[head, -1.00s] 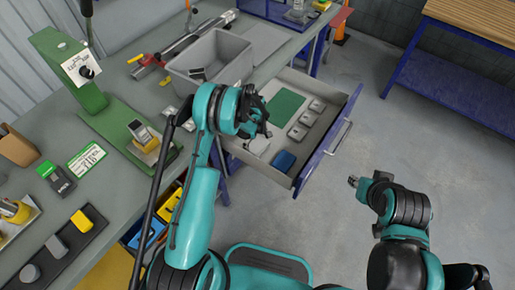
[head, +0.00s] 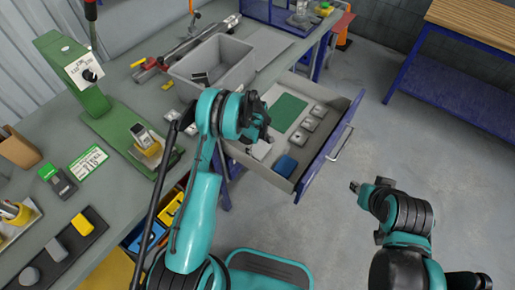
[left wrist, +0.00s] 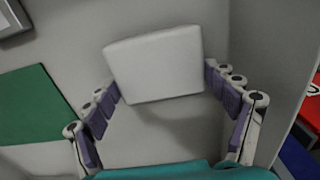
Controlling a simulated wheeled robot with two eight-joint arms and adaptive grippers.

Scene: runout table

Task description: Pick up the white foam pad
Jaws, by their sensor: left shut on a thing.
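The white foam pad (left wrist: 155,62) is between the two fingers of my left gripper (left wrist: 162,80) in the left wrist view. The fingers press on its left and right edges, and a soft shadow lies on the drawer floor below it. In the head view, my left gripper (head: 264,138) is over the open drawer (head: 327,157), and a bit of the white pad (head: 262,151) shows below it; the arm hides the rest. My right gripper (head: 356,187) is away to the right over the floor, too small to tell its opening.
The drawer also holds a green sheet (head: 287,112), several grey metal blocks (head: 309,124) and a blue block (head: 286,166). A grey bin (head: 213,65) stands on the bench beside the drawer.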

